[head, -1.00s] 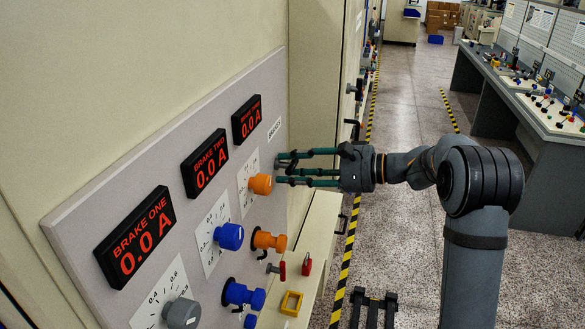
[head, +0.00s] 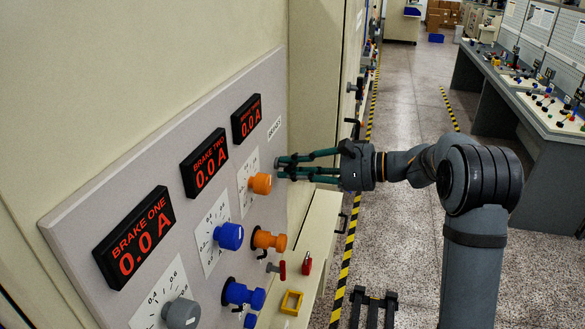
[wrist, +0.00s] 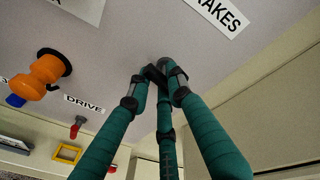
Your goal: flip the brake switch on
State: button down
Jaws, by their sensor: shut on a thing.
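The BRAKES label (head: 274,127) is on the grey control panel (head: 165,150), and part of it also shows in the wrist view (wrist: 220,12). My gripper (head: 280,168) is at the panel's right edge, below that label and right of the upper orange knob (head: 260,184). In the wrist view its green fingers (wrist: 158,75) come together at the panel around a small dark part, which looks like the brake switch (wrist: 152,72). The gripper is shut on it. The fingertips hide most of the switch, so its position cannot be told.
Three red displays, including BRAKE ONE (head: 136,238), read 0.0 A. The blue knob (head: 229,236) and grey knob (head: 181,312) lie lower left. A red switch (wrist: 77,127) sits below the DRIVE label. A yellow frame (head: 291,302) is below. The aisle floor (head: 410,110) is clear.

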jog(key=shift+r, duration=0.1)
jog(key=m+g, duration=0.1)
jog(key=m, duration=0.2)
jog(key=shift+r+p, duration=0.1)
jog(key=shift+p, duration=0.2)
jog(key=m+g+p, duration=0.1)
jog(key=m, duration=0.2)
jog(key=shift+r+y, duration=0.1)
jog(key=shift+y, duration=0.2)
jog(key=m+g+p, duration=0.1)
jog(key=m, duration=0.2)
jog(key=shift+r+m+y+p, duration=0.1)
jog(key=shift+m+y+p, duration=0.2)
jog(key=shift+m+y, duration=0.1)
jog(key=shift+m+g+p, duration=0.4)
jog(key=shift+m, duration=0.6)
jog(key=shift+y, duration=0.3)
jog(key=c, duration=1.6)
grip_release()
jog(key=shift+c, duration=0.2)
